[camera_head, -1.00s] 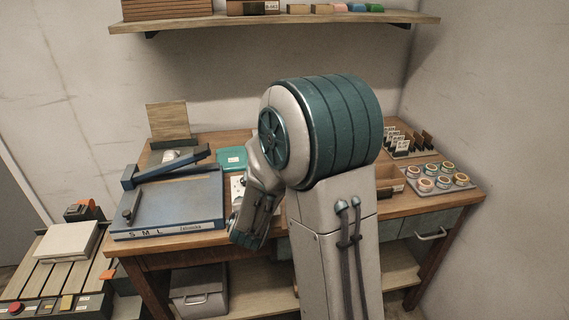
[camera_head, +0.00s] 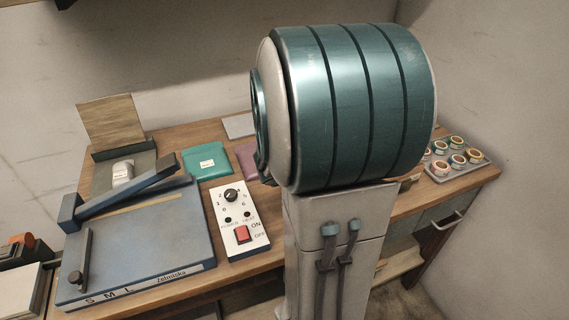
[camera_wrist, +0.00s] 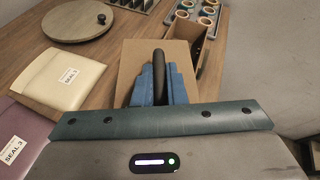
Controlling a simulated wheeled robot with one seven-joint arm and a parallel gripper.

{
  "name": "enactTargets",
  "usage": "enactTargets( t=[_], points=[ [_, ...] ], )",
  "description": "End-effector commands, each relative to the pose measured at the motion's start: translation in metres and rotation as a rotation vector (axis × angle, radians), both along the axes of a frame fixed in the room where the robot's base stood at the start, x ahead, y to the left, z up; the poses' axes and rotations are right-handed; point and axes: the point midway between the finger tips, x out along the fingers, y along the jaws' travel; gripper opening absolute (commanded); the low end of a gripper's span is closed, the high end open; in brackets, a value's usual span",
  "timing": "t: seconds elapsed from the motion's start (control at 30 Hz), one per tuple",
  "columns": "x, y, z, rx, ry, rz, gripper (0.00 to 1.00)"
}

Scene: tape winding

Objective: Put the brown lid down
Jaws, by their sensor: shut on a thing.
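In the wrist view my gripper (camera_wrist: 159,82) has its blue fingers shut on the dark upright handle of the brown lid (camera_wrist: 131,62). The lid is a flat tan-brown rectangle below and beyond the fingers. Its near part is hidden by my gripper, and I cannot tell whether it touches the table. In the head view my own arm hides the gripper and the lid.
A wooden open box (camera_wrist: 203,32) is just beyond the lid to the right. A round wooden disc with a knob (camera_wrist: 70,20), a cream packet (camera_wrist: 57,77) and a purple packet (camera_wrist: 22,134) lie left. Tape rolls (camera_head: 457,159) sit at the table's right.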

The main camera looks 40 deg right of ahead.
Motion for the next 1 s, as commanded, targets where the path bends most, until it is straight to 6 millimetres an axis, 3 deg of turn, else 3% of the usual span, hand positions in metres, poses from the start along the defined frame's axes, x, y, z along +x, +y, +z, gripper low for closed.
enactTargets(
  t=[0.5, 0.7, 1.0],
  points=[
    [0.072, 0.062, -0.056, -0.002, 0.003, 0.006, 0.00],
    [0.079, 0.068, -0.065, -0.002, 0.002, 0.005, 0.00],
    [0.079, 0.068, -0.100, -0.002, 0.003, 0.005, 0.00]
  ],
)
